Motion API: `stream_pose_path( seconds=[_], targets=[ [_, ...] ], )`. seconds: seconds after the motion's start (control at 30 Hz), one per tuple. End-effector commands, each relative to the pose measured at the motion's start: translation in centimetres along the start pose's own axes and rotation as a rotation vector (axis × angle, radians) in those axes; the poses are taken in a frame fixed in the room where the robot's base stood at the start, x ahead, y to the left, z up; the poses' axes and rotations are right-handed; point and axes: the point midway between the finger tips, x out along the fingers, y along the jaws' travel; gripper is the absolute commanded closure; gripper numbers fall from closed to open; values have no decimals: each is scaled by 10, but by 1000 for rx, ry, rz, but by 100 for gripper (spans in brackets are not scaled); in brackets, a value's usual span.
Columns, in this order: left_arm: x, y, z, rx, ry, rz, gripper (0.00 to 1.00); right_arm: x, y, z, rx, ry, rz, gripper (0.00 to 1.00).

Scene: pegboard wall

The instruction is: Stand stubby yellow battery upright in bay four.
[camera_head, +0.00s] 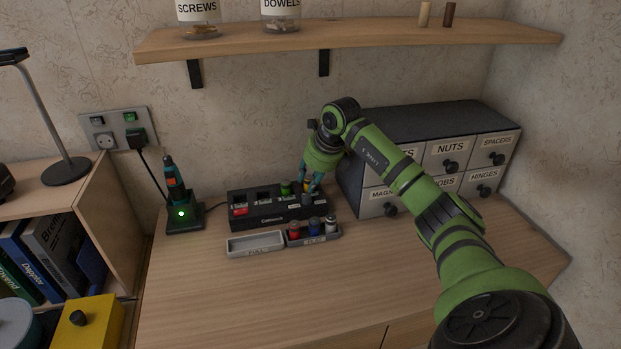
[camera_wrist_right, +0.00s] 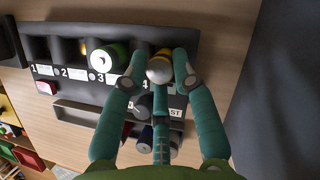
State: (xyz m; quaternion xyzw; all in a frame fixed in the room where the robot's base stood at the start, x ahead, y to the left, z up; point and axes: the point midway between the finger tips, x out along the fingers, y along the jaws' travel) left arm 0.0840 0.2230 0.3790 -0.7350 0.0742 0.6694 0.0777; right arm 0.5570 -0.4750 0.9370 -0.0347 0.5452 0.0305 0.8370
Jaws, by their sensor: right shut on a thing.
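The stubby yellow battery (camera_wrist_right: 160,69) shows in the right wrist view, its silver end toward the camera and a strip of yellow side behind. My right gripper (camera_head: 311,187) is shut on it; its teal fingers also show in the right wrist view (camera_wrist_right: 159,80). The battery is at bay four of the black charger (camera_head: 236,197), by the label 4. It looks roughly upright; I cannot tell whether its lower end rests in the bay. The fingers mostly hide it in the head view. A green battery (camera_wrist_right: 107,57) stands in bay three. My left gripper is out of view.
In front of the charger are an empty grey tray (camera_head: 256,251) and another tray (camera_head: 325,238) with red, blue and silver-topped batteries. A teal tool (camera_head: 174,183) stands in a lit dock at left. The drawer cabinet (camera_head: 358,176) is close on the right. The front tabletop is clear.

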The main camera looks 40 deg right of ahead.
Motion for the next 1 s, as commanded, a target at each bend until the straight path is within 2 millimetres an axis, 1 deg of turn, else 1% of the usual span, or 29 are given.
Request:
stream_pose_path(
  seconds=[0.03,0.3,0.6,0.63,0.7,1.0],
  targets=[
    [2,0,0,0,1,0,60,6,2,-4,0,12,3,100],
    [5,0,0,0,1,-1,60,14,3,-9,0,22,6,100],
    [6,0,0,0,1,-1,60,16,4,-11,2,27,10,100],
    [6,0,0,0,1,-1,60,16,4,-11,2,27,10,68],
    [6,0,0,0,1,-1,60,17,4,-11,2,27,10,45],
    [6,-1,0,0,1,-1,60,15,3,-10,0,24,7,45]
  ],
)
